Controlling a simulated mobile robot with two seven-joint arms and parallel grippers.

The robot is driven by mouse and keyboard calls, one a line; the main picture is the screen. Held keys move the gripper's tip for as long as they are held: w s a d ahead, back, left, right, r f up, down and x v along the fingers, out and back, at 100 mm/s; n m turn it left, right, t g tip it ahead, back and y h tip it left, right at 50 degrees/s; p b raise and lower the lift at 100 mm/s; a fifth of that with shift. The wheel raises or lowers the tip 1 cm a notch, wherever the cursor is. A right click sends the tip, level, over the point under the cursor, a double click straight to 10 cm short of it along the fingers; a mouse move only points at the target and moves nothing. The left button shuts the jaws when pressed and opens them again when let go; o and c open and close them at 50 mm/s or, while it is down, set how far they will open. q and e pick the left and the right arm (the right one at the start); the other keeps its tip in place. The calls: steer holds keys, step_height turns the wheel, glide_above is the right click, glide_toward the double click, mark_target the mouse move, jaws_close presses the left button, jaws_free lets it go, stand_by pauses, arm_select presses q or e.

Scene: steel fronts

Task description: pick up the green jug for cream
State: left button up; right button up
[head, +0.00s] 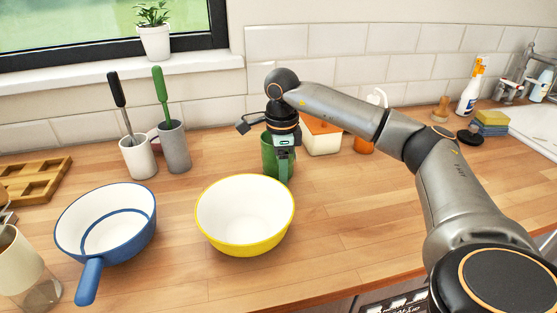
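The green jug (270,160) stands on the wooden counter behind the yellow bowl, near the tiled wall. My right gripper (281,158) points down at it from above. One finger shows in front of the jug's near right side; the other finger is hidden. The gripper covers much of the jug's top and right side. I cannot tell whether the fingers touch or grip it. My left gripper is out of view.
A yellow bowl (245,238) stands close in front of the jug. A blue pan (130,200) and two holders with utensils, one white (137,160) and one grey (175,150), are left. A white box with an orange top (321,140) is just right. The front-centre counter is clear.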

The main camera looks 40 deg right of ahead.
jaws_close()
stand_by(0.6)
